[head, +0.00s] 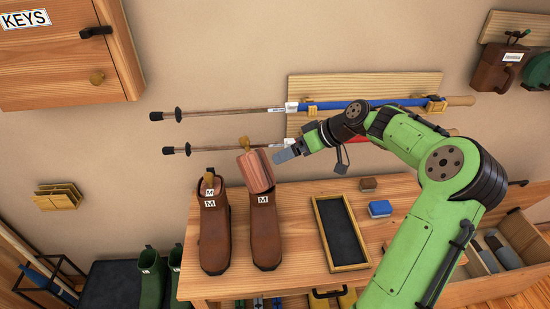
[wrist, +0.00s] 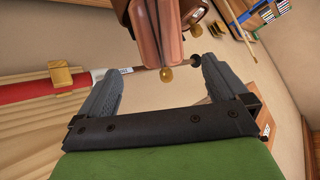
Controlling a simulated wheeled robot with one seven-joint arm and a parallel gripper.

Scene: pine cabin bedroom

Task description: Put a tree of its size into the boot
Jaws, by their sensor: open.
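Two brown boots with M labels stand upright side by side on the wooden bench: the left boot (head: 214,237) and the right boot (head: 266,236). A reddish wooden tree (head: 256,172) with a brass knob stands up, tilted, at the mouth of the right boot; how deep it sits I cannot tell. Another tree (head: 207,185) shows inside the left boot's opening. My gripper (head: 278,156) is open just right of the raised tree. In the wrist view the tree (wrist: 156,35) and its knob lie ahead, between and beyond the spread fingers (wrist: 161,70), with no visible grip.
A black tray (head: 342,232), a blue brush (head: 380,208) and a brown brush (head: 368,184) lie on the bench right of the boots. Trekking poles (head: 370,105) hang on the wall behind. Green boots (head: 152,279) stand at lower left.

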